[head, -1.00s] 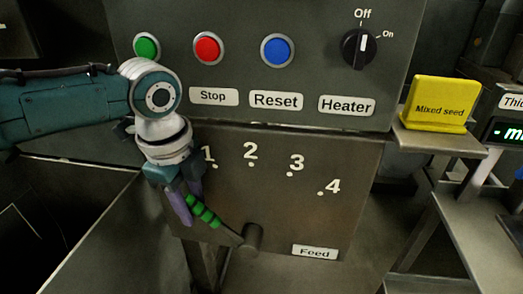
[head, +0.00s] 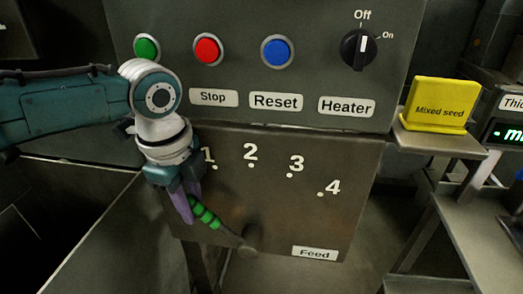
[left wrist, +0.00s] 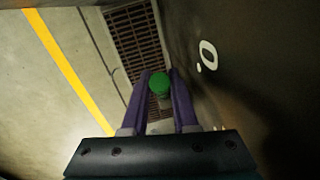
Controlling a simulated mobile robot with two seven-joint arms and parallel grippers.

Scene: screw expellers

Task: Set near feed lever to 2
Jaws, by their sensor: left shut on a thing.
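The near feed lever has a green ribbed handle (head: 207,216) and a grey pivot (head: 249,240) low on the Feed panel. The lever slants up and left from the pivot, left of the 1 mark. My left gripper (head: 193,211) is shut on the green handle from above left. In the left wrist view, the handle's green end (left wrist: 159,83) sits between the purple fingers. The 2 mark (head: 250,152) is up and right of the handle. A white 0 (left wrist: 208,54) shows on the panel in the left wrist view. My right gripper is not in view.
Green, red and blue buttons and a Heater knob (head: 358,48) sit on the panel above. A yellow Mixed seed sign (head: 437,104) stands on a ledge at right. The panel face around marks 1 to 3 and the several dots is clear.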

